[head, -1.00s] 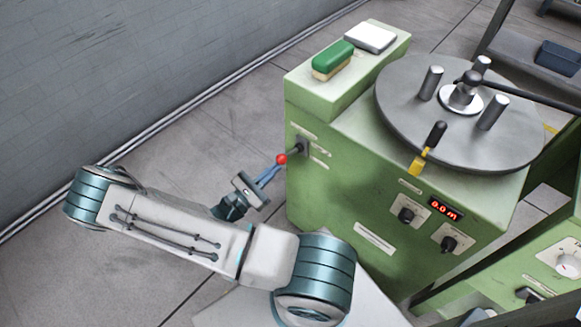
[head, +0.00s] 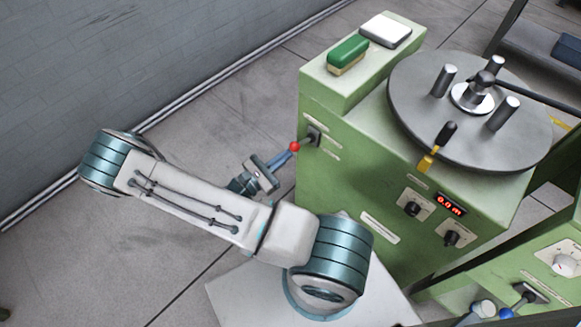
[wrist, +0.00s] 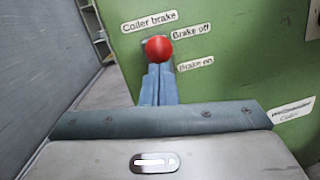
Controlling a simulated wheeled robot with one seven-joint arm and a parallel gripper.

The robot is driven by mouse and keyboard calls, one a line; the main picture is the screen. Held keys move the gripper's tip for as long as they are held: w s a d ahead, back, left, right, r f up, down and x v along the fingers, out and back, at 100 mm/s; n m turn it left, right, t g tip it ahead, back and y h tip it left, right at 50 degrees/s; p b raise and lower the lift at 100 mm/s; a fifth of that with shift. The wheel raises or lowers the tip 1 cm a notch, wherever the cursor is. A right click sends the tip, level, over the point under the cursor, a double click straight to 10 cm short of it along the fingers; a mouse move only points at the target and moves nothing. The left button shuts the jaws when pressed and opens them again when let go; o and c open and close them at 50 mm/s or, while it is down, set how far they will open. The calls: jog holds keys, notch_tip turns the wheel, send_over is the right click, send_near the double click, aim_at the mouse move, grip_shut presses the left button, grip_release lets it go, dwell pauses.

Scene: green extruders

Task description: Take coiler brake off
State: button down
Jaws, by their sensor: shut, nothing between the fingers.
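The coiler brake lever ends in a red ball (head: 294,146) on the left side of the green coiler cabinet (head: 345,185). In the wrist view the red ball (wrist: 158,49) sits beside the labels "Coiler brake" (wrist: 149,22), "Brake off" (wrist: 190,31) and, lower, "Brake on" (wrist: 196,63). My gripper (head: 287,155) is shut and empty, its fingertips (wrist: 158,70) right at the underside of the ball. I cannot tell whether they touch. The lever's shaft is mostly hidden behind the ball in the wrist view.
A round grey turntable (head: 405,110) with upright pegs tops the cabinet. A green-topped brush (head: 348,53) and a white block (head: 386,30) lie on its raised back part. A yellow clip (head: 427,160) sits at the turntable's edge. Floor left of the cabinet is clear.

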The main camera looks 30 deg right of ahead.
jog(key=s+a+f+b, duration=0.1)
jog(key=a+f, duration=0.1)
jog(key=a, duration=0.4)
jog(key=a+f+b, duration=0.1)
jog(key=a+f, duration=0.2)
jog(key=a, duration=0.3)
jog(key=shift+s+b, duration=0.3)
jog(key=shift+s, duration=0.1)
jog(key=s+d+r+m+y+p, duration=0.1)
jog(key=s+r+m+y+p, duration=0.2)
jog(key=r, duration=1.1)
jog(key=s+r+m+y+p, duration=0.3)
jog(key=r+m+y+p, duration=0.3)
jog(key=r, duration=0.8)
jog(key=s+d+r+m+y+p, duration=0.1)
jog(key=s+r+m+y+p, duration=0.2)
jog(key=r+m+y, duration=0.6)
notch_tip(320, 180, up, 6)
jog(key=shift+d+r+m+g+y+p, duration=0.1)
jog(key=shift+d+m+g+y+p, duration=0.25)
jog(key=shift+y+p, duration=0.55)
